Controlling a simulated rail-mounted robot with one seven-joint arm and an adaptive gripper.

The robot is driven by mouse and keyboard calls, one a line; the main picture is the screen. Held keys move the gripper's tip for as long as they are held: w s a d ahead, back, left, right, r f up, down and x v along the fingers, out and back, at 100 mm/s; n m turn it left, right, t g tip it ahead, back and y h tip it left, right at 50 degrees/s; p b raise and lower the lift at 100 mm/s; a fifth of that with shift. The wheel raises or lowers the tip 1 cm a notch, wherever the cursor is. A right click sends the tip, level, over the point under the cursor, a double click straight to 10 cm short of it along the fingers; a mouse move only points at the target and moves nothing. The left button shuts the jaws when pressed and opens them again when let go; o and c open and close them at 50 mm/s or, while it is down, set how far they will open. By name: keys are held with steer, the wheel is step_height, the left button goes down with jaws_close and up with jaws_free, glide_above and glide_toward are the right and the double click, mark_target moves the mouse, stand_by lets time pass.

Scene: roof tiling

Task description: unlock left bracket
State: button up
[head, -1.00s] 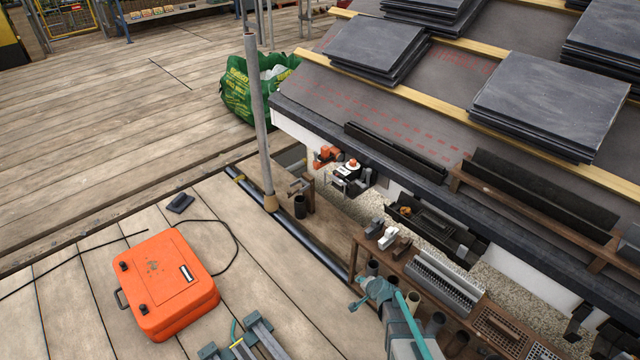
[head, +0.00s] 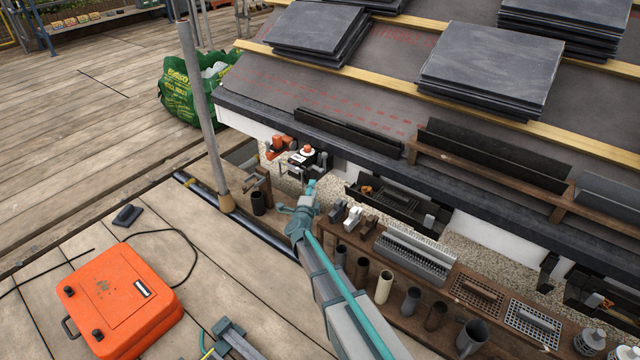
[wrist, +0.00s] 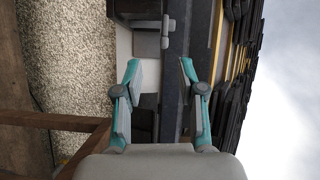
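My gripper (head: 308,194) is stretched out toward the wall under the eave, over the left end of the brown bench. In the wrist view its two teal fingers (wrist: 160,70) are spread apart with nothing between them. A dark grey bracket-like block (wrist: 140,10) is beyond the fingertips, at the top of the wrist view. A lighter grey lever or handle (wrist: 167,32) hangs at its right side, apart from the fingers. In the head view, a black and white device with an orange top (head: 306,155) stands just beyond my gripper. Which part is the left bracket's lock is unclear.
The brown bench (head: 455,285) holds pipe pieces and grates. A grey pole (head: 205,110) stands left of my arm. An orange case (head: 120,300) lies on the deck. The roof edge (head: 350,150) runs above the work area; slate stacks (head: 490,82) lie on the roof.

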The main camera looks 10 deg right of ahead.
mark_target(320, 172)
steer(key=shift+m+h, duration=0.7)
steer(key=shift+m, duration=0.1)
steer(key=b+x, duration=0.3)
steer(key=x, duration=0.8)
steer(key=shift+w+d+b, duration=0.25)
steer(key=shift+w+b, duration=0.1)
jaws_close()
